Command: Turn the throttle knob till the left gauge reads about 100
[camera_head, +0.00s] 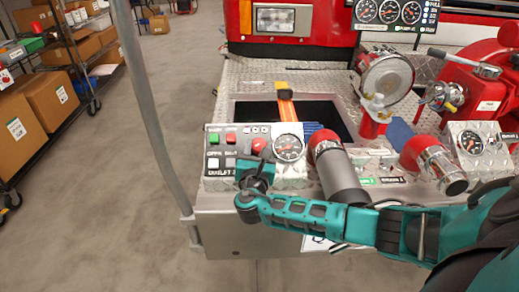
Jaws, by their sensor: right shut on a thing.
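A red round knob (258,146), which looks like the throttle knob, sits on the left control panel (213,183). My right gripper (258,163) reaches in from the right and is shut at this knob; its fingers hide part of the knob's lower side. Three more gauges sit in a row on the upper panel, with a left one (366,10). The needle readings are too small to tell. My left gripper is not in view.
A grey cylinder with a red collar (340,178) stands close behind my right forearm. Another pipe outlet (437,163) and a second gauge (471,142) are at right. A grey pole (150,110) rises at left. Shelves with boxes (50,97) stand far left; the floor between is clear.

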